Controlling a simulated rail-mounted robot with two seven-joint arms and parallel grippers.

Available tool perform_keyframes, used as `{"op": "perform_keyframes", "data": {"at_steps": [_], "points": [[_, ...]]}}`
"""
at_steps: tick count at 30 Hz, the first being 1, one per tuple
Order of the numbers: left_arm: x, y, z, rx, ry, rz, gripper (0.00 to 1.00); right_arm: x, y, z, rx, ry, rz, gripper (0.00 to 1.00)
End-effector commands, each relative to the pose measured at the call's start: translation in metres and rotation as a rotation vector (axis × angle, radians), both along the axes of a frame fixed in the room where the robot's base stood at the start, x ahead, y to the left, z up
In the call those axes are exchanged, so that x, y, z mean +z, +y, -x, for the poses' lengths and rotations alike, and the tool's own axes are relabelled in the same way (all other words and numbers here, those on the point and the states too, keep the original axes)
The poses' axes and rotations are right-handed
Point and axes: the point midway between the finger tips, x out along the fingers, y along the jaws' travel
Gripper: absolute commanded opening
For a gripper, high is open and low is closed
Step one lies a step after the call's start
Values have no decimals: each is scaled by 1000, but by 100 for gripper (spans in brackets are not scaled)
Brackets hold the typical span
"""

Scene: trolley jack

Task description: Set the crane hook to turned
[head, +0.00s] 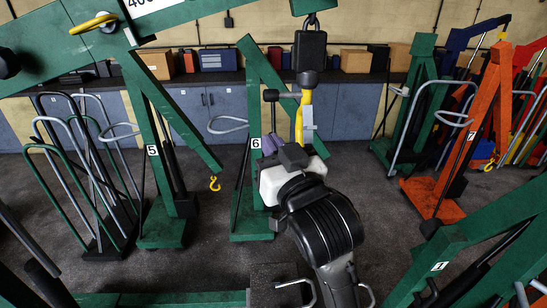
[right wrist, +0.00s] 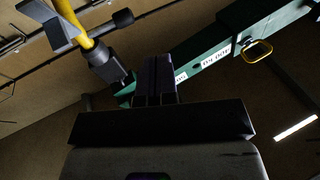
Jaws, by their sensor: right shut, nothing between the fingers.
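The crane hook (head: 302,112) is yellow and hangs upright below a black block (head: 310,50) near the top middle of the head view. A pale grey piece is on its right side. In the right wrist view the yellow hook (right wrist: 75,22) is at the upper left, with a dark fitting at its end. My right gripper (head: 264,136) is just left of the hook's lower part in the head view, its dark purple fingers pointing up. The fingers (right wrist: 158,62) are together and empty, apart from the hook in the wrist picture. The hook's lower end is partly hidden behind my gripper. My left gripper is not in view.
A green boom with a yellow ring (head: 93,23) crosses the upper left. Green cranes (head: 160,215) stand behind, one with a small yellow hook (head: 214,184). An orange crane (head: 470,150) stands at the right. Looped metal handles (head: 80,150) are at the left. Grey cabinets line the wall.

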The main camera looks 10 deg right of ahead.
Motion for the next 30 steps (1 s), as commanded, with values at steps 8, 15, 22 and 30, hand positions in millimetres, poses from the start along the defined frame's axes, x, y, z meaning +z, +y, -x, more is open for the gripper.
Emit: {"op": "perform_keyframes", "data": {"at_steps": [8,15,22,30], "points": [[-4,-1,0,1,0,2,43,-2,1,11,-1,0,0,0],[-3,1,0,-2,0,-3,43,-2,1,11,-1,0,0,0],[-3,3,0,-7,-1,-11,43,-11,0,9,-22,46,73,0],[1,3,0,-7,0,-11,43,-37,-32,47,-49,190,191,0]]}}
